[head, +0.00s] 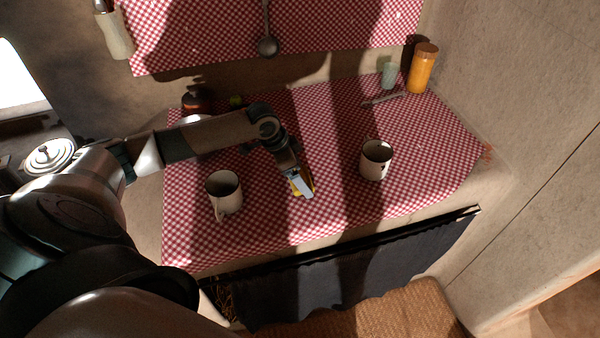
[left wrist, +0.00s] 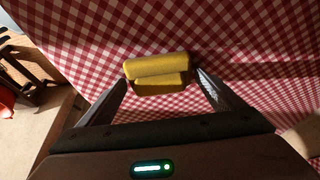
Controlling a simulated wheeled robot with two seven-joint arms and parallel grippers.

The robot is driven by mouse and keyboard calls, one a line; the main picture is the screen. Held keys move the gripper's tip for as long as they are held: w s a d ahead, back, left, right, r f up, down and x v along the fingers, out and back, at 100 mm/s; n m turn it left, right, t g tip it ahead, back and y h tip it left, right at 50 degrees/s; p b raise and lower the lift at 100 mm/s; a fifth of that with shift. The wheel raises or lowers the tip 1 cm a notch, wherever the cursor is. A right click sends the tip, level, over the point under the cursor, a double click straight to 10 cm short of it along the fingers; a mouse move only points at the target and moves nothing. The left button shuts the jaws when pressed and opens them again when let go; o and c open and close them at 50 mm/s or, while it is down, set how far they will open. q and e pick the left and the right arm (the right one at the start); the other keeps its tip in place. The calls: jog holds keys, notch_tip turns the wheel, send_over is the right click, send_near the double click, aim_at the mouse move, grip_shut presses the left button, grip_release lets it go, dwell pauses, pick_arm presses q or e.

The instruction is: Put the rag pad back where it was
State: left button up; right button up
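A yellow folded pad, which I take as the rag pad (left wrist: 158,73), lies on the red-and-white checked cloth (head: 330,115) in the left wrist view. The gripper hides most of the pad in the head view. My right gripper is not in view.
A white mug (head: 224,194) stands left of the gripper and another mug (head: 376,159) right of it. An orange jar (head: 423,68) and a pale green cup (head: 389,75) stand at the back right. A ladle (head: 267,45) hangs on the wall cloth.

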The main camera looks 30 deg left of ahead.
pick_arm(q)
jog(key=shift+o, duration=0.3)
jog(key=shift+r, duration=0.15)
jog(key=shift+s+a+r, duration=0.1)
jog(key=shift+a+r, duration=0.05)
jog(key=shift+r, duration=0.4)
jog(key=b+v, duration=0.2)
jog(key=v, duration=0.9)
